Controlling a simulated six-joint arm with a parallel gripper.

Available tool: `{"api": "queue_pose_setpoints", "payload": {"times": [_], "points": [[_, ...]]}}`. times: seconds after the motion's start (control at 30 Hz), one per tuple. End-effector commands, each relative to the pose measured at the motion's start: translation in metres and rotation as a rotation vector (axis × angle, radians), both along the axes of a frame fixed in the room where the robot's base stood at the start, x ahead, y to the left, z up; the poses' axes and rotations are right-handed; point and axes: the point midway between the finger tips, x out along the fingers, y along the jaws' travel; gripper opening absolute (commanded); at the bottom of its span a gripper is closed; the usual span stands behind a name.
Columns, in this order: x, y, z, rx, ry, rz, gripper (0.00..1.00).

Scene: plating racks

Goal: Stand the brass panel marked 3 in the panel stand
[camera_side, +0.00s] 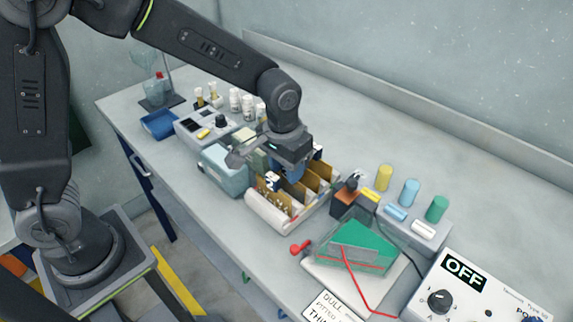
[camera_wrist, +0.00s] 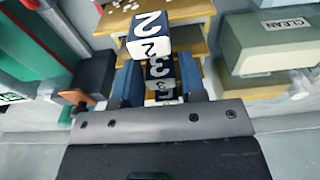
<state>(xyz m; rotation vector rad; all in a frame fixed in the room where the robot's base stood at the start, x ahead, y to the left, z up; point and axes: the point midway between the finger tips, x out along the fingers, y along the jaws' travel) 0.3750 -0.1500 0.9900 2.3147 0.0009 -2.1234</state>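Several brass panels with number tags stand in a white rack (camera_side: 262,214) in the side view. In the wrist view, a white tag block marked 2 (camera_wrist: 149,32) tops one panel. The gap between the fingers and this block is too small to judge. In the side view my gripper (camera_side: 289,170) points down into the rack among the panels. Its fingertips are partly hidden. I cannot tell which object is the panel stand.
An OFF power unit (camera_side: 475,285) is at front right.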

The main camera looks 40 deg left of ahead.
Motion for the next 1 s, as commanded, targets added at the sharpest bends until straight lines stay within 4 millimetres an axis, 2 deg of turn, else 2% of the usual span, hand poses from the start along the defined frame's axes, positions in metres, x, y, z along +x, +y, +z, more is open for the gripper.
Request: {"api": "queue_pose_setpoints", "payload": {"times": [0.03,0.2,0.43,0.57,0.67,1.0], "points": [[0.000,0.000,0.000,0.000,0.000,0.000,0.43],[0.000,0.000,0.000,0.000,0.000,0.000,0.59],[0.000,0.000,0.001,0.000,0.000,0.000,0.59],[0.000,0.000,0.009,-0.001,-0.004,0.000,0.59],[-0.001,0.000,0.024,-0.002,-0.006,0.000,0.59],[-0.008,0.000,0.098,-0.002,-0.006,0.000,0.59]]}}
